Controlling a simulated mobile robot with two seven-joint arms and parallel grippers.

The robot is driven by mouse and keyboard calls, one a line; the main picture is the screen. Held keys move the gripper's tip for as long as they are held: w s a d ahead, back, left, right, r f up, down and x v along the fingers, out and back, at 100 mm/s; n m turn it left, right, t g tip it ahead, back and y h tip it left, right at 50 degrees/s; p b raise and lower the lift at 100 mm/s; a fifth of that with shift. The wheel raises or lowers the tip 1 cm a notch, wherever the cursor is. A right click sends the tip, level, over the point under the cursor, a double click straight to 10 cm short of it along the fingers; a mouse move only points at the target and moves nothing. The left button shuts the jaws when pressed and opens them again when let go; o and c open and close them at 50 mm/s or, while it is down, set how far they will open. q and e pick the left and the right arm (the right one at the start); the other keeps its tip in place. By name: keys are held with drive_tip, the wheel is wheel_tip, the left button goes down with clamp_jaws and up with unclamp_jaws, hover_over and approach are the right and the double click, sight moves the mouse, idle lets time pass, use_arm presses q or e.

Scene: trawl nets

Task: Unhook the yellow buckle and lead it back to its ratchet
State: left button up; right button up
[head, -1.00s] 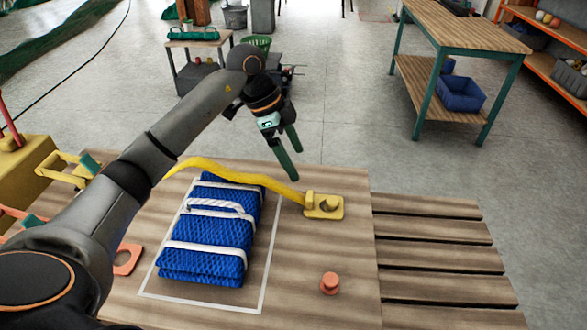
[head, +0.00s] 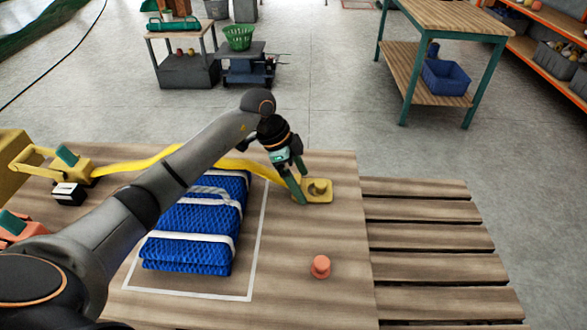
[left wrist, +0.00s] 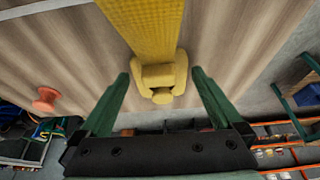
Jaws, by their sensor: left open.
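The yellow ratchet (head: 65,160) is at the table's left edge. Its yellow strap (head: 130,166) runs right behind the blue net bundle (head: 190,238). The strap ends at the yellow buckle (left wrist: 160,76), which shows in the left wrist view; in the head view my gripper hides it. The yellow anchor plate (head: 322,196) lies at the table's right side, just right of my fingers. My left gripper (head: 298,192) is open and points down there. In the left wrist view my fingers (left wrist: 160,76) stand either side of the buckle, with gaps. I cannot tell whether the buckle is hooked. My right gripper is not seen.
An orange peg (head: 320,267) stands on the table in front of the plate. An orange ratchet (head: 18,229) and a small black-and-white block (head: 68,194) are at the left. A slatted surface (head: 430,235) adjoins the table's right. The wood around the peg is clear.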

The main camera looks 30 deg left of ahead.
use_arm(q)
drive_tip(key=shift+d+f, duration=0.1)
drive_tip(key=shift+f, duration=0.2)
drive_tip(key=shift+c, duration=0.4)
drive_tip(key=c, duration=1.1)
drive_tip(key=shift+w+d+p, duration=0.25)
drive_tip(key=shift+d+p, duration=0.15)
drive_tip(key=shift+p, duration=0.05)
drive_tip(key=shift+r, duration=0.2)
drive_tip(key=shift+r+p, duration=0.45)
drive_tip(key=shift+p, duration=0.45)
